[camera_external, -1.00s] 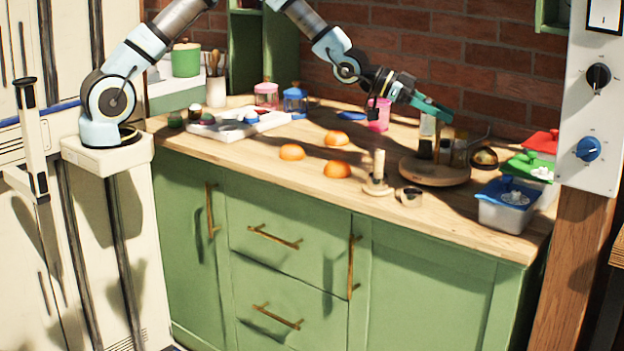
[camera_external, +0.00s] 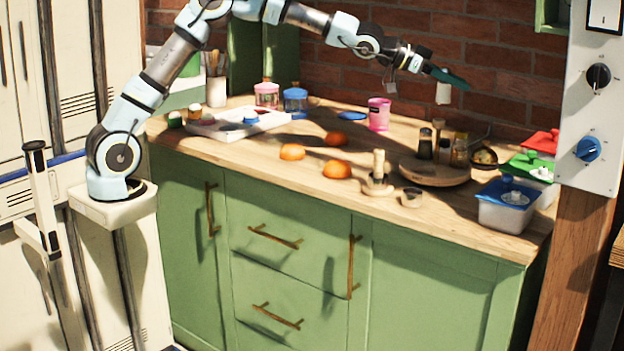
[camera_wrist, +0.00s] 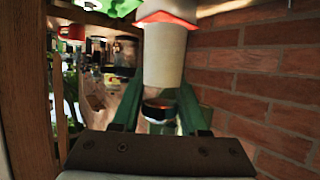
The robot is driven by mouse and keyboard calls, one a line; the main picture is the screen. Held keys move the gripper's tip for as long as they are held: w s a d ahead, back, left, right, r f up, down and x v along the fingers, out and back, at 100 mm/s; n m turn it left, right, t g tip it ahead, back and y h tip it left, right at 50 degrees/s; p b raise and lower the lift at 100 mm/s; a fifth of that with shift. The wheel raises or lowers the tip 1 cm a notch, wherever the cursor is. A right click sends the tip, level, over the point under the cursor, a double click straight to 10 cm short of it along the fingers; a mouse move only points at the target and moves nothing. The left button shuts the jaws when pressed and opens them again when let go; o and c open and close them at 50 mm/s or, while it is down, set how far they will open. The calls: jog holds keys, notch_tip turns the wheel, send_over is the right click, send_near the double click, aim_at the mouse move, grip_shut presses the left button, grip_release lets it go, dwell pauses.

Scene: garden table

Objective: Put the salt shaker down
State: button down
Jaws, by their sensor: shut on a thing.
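The salt shaker (camera_external: 444,94) is a pale, whitish cylinder hanging in the air from my gripper (camera_external: 452,77), in front of the brick wall. My gripper's green fingers are shut on it. In the wrist view, the shaker (camera_wrist: 164,58) stands between the green fingers of my gripper (camera_wrist: 160,112), with a dark band near its lower end in the picture. A round wooden board (camera_external: 432,180) lies on the counter below, well apart from the shaker. Several small bottles stand on it, among them a dark one (camera_external: 425,145).
Right of the board are a small bowl (camera_external: 484,157) and tubs with blue (camera_external: 506,193), green (camera_external: 528,167) and red lids. A small cup (camera_external: 411,197) and a wooden-handled item (camera_external: 378,173) stand at its front left. Oranges (camera_external: 337,169) and a pink cup (camera_external: 379,113) are further left.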

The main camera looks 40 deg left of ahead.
jog(key=w+a+f+n+t+y+b, duration=0.35)
jog(key=w+a+b, duration=0.45)
jog(key=w+a, duration=0.35)
jog(key=w+a+f+n+t+y+b, duration=0.2)
jog(key=w+a+f+n+y+b, duration=0.25)
jog(key=w+a+b, duration=0.5)
jog(key=shift+n, duration=0.3)
jog(key=shift+w+a+f+b, duration=0.2)
jog(key=shift+a+f, duration=0.3)
jog(key=shift+f, duration=1.1)
jog(key=shift+w+a+f+b, duration=0.1)
jog(key=shift+a+f+b, duration=0.3)
jog(key=shift+f, duration=1.15)
jog(key=shift+w+a+f+b, duration=0.15)
jog(key=shift+a+f, duration=0.4)
jog(key=shift+f, duration=1.05)
jog(key=shift+c, duration=2.2)
grip_release()
jog(key=shift+s+r, duration=0.1)
jog(key=shift+s, duration=0.05)
jog(key=b+v, duration=0.1)
jog(key=v, duration=1.1)
jog(key=shift+b, duration=0.35)
